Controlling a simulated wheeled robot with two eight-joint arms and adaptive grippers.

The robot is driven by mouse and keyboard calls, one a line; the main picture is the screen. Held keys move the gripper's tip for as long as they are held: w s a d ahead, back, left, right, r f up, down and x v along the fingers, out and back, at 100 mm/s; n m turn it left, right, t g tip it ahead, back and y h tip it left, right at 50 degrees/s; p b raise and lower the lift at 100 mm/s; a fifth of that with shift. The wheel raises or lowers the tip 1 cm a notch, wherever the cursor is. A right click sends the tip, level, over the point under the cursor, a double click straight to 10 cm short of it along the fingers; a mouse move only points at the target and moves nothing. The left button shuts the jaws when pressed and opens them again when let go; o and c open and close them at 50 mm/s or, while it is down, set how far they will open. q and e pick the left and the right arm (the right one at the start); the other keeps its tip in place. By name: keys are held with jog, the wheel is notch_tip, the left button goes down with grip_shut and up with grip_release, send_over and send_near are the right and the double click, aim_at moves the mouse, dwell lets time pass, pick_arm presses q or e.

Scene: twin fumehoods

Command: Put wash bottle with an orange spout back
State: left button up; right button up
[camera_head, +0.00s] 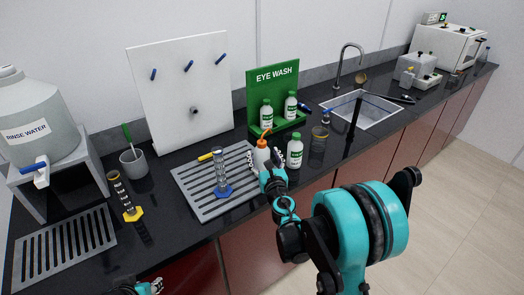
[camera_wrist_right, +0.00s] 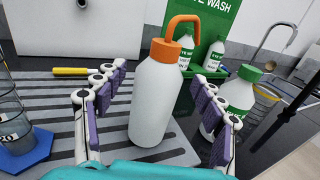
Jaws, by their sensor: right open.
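The white wash bottle with an orange spout (camera_head: 261,153) stands upright at the right end of the grey slotted tray (camera_head: 203,205). The wash bottle (camera_wrist_right: 158,100) fills the middle of the right wrist view, its orange spout curving over at the top. My right gripper (camera_head: 267,161) is open, with its fingers on either side of the bottle; in the right wrist view, gaps show between the fingers (camera_wrist_right: 160,104) and the bottle. My left gripper (camera_head: 152,287) barely shows at the bottom edge of the head view, its fingers mostly cut off.
A green-capped bottle (camera_head: 295,153) stands close to the right fingers. The green EYE WASH stand (camera_head: 260,87) holds two similar bottles behind. A blue-based cylinder (camera_head: 221,176) stands on the tray. A yellow-based cylinder (camera_head: 122,192) and grey cup (camera_head: 134,163) are left. The sink (camera_head: 368,111) is right.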

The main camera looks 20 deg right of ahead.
jog(key=s+d+r+m+g+h+p, duration=0.1)
jog(key=s+d+m+g+h, duration=0.15)
jog(key=s+m, duration=0.8)
jog(key=s+d+r+m+g+h, duration=0.2)
jog(key=s+d+m+g, duration=0.15)
jog(key=s+m, duration=0.7)
jog(key=s+a+f+m+g+y, duration=0.5)
jog(key=s+a+m, duration=0.3)
jog(key=s+m, duration=0.5)
jog(key=shift+s+a+f+m, duration=0.15)
jog(key=shift+a+f+m, duration=0.25)
jog(key=shift+f+m, duration=0.3)
